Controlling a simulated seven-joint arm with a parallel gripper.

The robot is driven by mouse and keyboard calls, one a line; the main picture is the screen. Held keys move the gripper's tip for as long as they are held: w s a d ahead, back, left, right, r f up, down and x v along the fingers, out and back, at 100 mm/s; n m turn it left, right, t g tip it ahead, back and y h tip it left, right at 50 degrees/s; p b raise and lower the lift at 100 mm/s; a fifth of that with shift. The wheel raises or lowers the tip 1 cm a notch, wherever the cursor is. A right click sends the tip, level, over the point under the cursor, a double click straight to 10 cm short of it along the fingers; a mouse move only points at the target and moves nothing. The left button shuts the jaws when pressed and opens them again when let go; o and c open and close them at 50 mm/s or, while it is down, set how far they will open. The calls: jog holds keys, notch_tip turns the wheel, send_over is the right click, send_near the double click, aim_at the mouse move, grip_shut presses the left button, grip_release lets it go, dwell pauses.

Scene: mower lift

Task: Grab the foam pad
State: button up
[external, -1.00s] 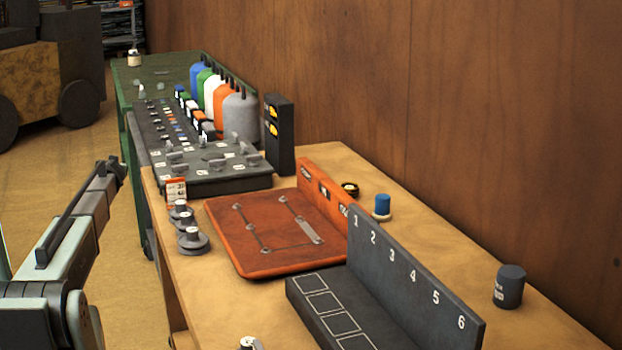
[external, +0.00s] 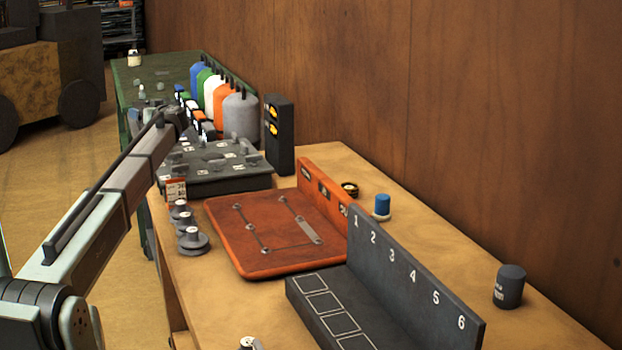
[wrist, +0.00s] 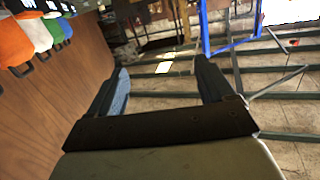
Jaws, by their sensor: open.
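I cannot pick out the foam pad for certain in either view. A small blue cylinder on a pale base (external: 382,207) stands at the back of the wooden bench, near the wall, and I cannot tell whether it is foam. My gripper (wrist: 163,82) is open in the wrist view, its two dark fingers wide apart with nothing between them. The left finger shows a blue textured inner face. In the external view my gripper (external: 172,118) is small and partly hidden at the arm's end, by the left edge of the dark control panel (external: 215,178).
Coloured bottles (external: 222,100) line the wall behind the panel. A red-brown tray (external: 262,262) lies on the bench (external: 220,300), with a numbered dark rack (external: 410,275) in front. Grey knobbed discs (external: 190,240) sit at the left edge. A dark canister (external: 510,287) stands right.

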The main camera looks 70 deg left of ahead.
jog(key=w+d+r+m+t+h, duration=0.1)
jog(key=w+d+r+h, duration=0.15)
jog(key=w+d, duration=0.55)
jog(key=w+d+r+t+h, duration=0.1)
jog(key=w+d+r+h, duration=0.2)
jog(key=w, duration=0.8)
jog(key=w+d+r+m+t+h, duration=0.1)
jog(key=w+d+r+h, duration=0.15)
jog(key=w+d, duration=0.65)
jog(key=t+h, duration=0.3)
jog(key=h, duration=0.5)
send_near(383, 196)
jog(key=f, duration=1.2)
jog(key=shift+w+a+f, duration=0.1)
jog(key=shift+a+f, duration=0.15)
jog(key=shift+f, duration=0.15)
jog(key=shift+c, duration=0.4)
jog(key=c, duration=1.1)
